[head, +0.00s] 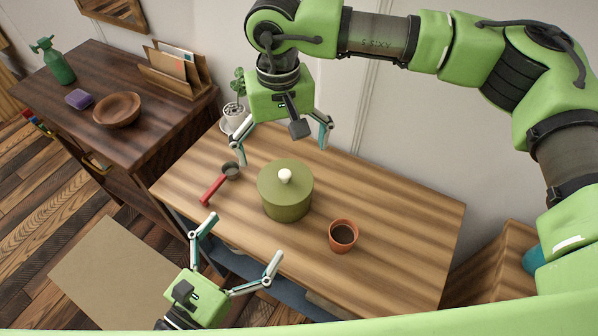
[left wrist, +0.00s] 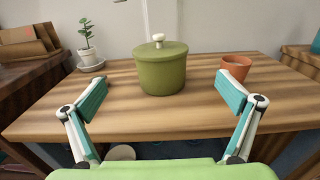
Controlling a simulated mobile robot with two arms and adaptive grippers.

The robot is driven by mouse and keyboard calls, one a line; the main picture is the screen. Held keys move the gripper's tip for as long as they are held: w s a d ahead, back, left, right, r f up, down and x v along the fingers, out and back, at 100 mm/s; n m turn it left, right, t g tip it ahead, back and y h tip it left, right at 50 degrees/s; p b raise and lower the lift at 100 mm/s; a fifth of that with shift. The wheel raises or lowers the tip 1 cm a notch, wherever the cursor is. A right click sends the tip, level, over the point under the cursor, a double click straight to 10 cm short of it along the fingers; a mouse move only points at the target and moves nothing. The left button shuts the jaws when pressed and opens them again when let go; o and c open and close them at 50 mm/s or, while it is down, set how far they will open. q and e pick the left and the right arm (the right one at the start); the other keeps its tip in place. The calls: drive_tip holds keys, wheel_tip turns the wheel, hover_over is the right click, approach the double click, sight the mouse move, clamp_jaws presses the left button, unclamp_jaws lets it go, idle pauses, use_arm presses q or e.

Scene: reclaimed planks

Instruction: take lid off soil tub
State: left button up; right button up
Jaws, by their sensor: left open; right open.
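The olive-green soil tub (head: 287,205) stands upright on the wooden table, with its lid (head: 272,182) on and a pale round knob (head: 285,176) on top. In the left wrist view the tub (left wrist: 161,76) stands ahead, between and beyond my open fingers. My left gripper (head: 240,250) is open and empty at the table's front edge, short of the tub; it also shows in the left wrist view (left wrist: 172,95). My right gripper (head: 283,146) is open and empty, above and behind the tub, apart from the lid.
A terracotta pot (head: 343,236) with dark soil stands right of the tub. A red-handled scoop (head: 214,187) lies to its left. A potted plant (left wrist: 87,42) stands at the table's back left. A dark sideboard (head: 150,135) is further left. The table's right part is clear.

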sight(281, 186)
use_arm(q)
drive_tip(key=x, duration=1.3)
drive_tip(key=shift+w+d, duration=0.2)
drive_tip(key=shift+w, duration=0.1)
drive_tip(key=c, duration=1.6)
